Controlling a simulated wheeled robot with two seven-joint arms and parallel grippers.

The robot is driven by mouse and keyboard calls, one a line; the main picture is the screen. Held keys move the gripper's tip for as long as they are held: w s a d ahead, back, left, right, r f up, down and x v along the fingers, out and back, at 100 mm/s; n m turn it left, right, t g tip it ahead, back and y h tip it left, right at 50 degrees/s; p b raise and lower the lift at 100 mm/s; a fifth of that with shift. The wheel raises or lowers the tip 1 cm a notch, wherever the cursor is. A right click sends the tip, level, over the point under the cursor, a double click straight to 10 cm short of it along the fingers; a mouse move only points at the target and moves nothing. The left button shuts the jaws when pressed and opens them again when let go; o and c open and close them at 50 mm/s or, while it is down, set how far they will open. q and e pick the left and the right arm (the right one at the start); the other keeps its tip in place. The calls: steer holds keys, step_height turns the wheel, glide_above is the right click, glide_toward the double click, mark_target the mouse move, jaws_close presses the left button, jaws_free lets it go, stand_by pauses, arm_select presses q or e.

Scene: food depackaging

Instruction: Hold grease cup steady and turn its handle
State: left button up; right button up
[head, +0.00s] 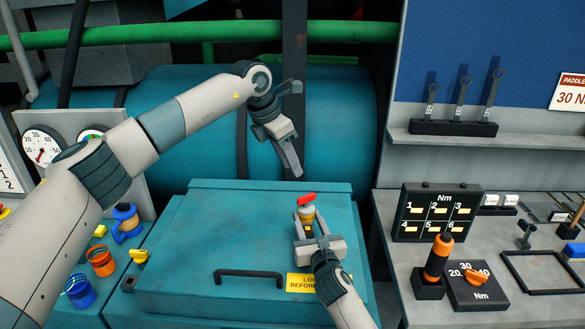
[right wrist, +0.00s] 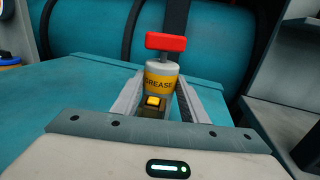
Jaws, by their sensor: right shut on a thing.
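The grease cup (head: 306,214) stands upright on the teal machine lid, with a red handle (head: 306,198) on top. In the right wrist view the cup (right wrist: 162,84) has a yellow band reading GREASE, and its red T-shaped handle (right wrist: 166,42) lies crosswise. My right gripper (head: 306,222) has its fingers on either side of the cup body and is shut on it. My left gripper (head: 296,172) hangs above and behind the cup, pointing down, apart from the handle. Its fingers appear close together, but I cannot tell whether they are open or shut.
The teal lid (head: 200,235) has a black bar handle (head: 248,274) in front. Colored valves stand at left, including an orange one (head: 101,260). At right, a bench holds a Nm display (head: 436,213) and an orange-handled tool (head: 438,257). The lid left of the cup is clear.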

stand_by(0.3)
steer(key=o, duration=1.4)
steer(key=shift+s, duration=0.1)
steer(key=v, duration=1.1)
steer(key=shift+s+d, duration=0.15)
steer(key=shift+s, duration=0.25)
steer(key=shift+f, duration=0.1)
